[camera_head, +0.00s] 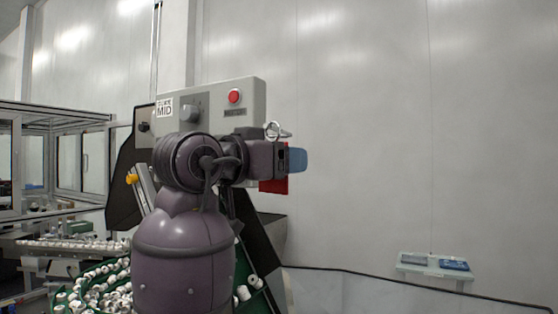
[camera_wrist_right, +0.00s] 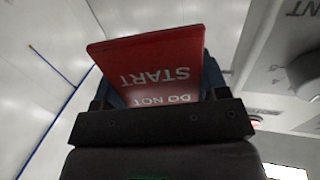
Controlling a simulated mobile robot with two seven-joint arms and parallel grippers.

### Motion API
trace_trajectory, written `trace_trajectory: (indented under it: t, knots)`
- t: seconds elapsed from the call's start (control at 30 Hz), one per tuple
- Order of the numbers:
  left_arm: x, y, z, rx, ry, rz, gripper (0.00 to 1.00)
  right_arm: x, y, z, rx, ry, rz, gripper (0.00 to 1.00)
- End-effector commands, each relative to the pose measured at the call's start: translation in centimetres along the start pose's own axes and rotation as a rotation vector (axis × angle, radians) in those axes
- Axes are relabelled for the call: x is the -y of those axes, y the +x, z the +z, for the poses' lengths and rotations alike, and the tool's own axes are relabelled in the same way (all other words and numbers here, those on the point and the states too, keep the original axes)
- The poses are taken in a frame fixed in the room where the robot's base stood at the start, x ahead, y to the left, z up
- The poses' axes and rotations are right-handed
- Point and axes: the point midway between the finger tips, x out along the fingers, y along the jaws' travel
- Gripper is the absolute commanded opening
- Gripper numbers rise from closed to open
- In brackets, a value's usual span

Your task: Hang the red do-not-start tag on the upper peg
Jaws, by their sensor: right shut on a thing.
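The red tag (camera_head: 273,187) hangs partly hidden below my right gripper (camera_head: 297,160), beside the lower right of a grey control box (camera_head: 220,97). In the right wrist view the tag (camera_wrist_right: 150,62) fills the space between the blue fingers of the gripper (camera_wrist_right: 158,80), its "DO NOT START" lettering upside down. The right gripper is shut on it. A shiny metal ring (camera_head: 272,130) shows just above the gripper, by the box's right edge. I cannot make out the upper peg for certain, or whether the ring is around it. My left gripper is not in view.
The box carries a red button (camera_head: 234,96) and a grey knob (camera_head: 189,112). Green bins with white caps (camera_head: 105,290) stand below left. A small shelf (camera_head: 433,267) is on the right. The space right of the gripper is clear.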

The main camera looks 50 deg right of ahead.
Motion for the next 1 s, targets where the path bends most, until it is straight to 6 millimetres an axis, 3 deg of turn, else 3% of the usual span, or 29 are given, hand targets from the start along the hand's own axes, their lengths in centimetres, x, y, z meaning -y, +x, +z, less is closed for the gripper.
trace_trajectory:
  t: [0.03,0.2,0.57,1.0]
  knots:
    - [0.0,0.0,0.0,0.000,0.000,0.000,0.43,0.0,0.0,0.0,0.000,0.000,0.000,0.71]
    - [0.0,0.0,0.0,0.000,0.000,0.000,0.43,0.0,0.0,0.0,0.000,0.000,0.000,0.97]
    - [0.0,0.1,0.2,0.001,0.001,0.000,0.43,0.0,-0.5,0.0,0.000,0.000,-0.002,0.97]
    - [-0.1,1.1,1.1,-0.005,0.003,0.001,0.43,0.1,-7.6,0.1,-0.001,0.000,-0.004,0.97]
